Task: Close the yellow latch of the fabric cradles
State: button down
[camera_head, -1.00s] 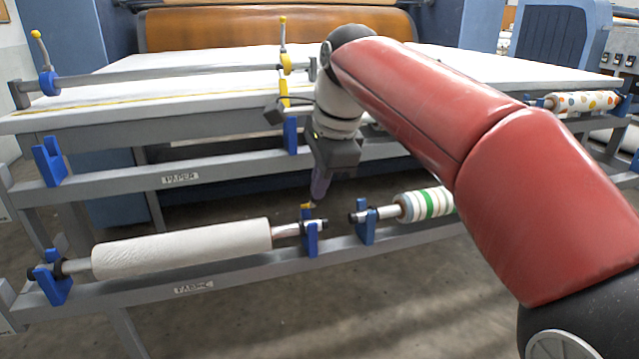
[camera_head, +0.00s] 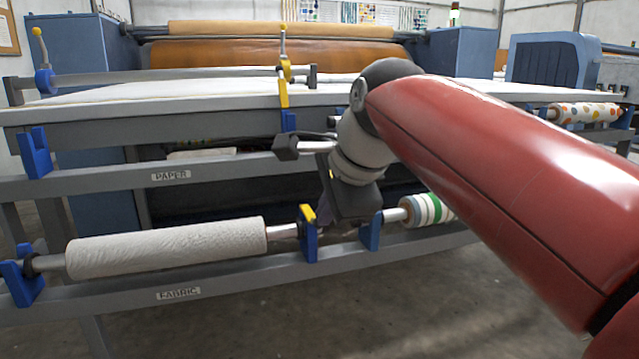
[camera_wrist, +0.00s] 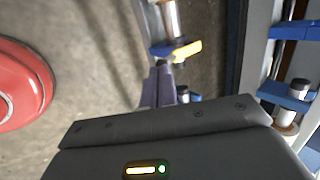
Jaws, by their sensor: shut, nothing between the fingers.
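The white fabric roll (camera_head: 168,247) lies along the lower rail, its shaft ends in blue cradles. The right cradle (camera_head: 308,240) carries the small yellow latch (camera_head: 308,213), tilted at its top; I cannot tell whether it is fully closed. The left cradle (camera_head: 22,283) holds the other end. My gripper (camera_head: 325,208) points down just right of and behind the latch, partly hidden. In the wrist view my gripper (camera_wrist: 160,70) is shut and empty. Its tips are close to the yellow latch (camera_wrist: 187,51), which sticks out to the right; contact is unclear.
A striped roll (camera_head: 426,210) sits in another blue cradle (camera_head: 370,232) close to the right of my gripper. The paper rail (camera_head: 100,182) and a blue holder with an upright yellow part (camera_head: 283,92) stand above. Open floor lies in front of the lower rail.

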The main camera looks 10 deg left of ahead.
jog(key=shift+s+d+f, duration=0.1)
jog(key=shift+s+f, duration=0.05)
jog(key=shift+f, duration=0.4)
jog(key=shift+f, duration=0.1)
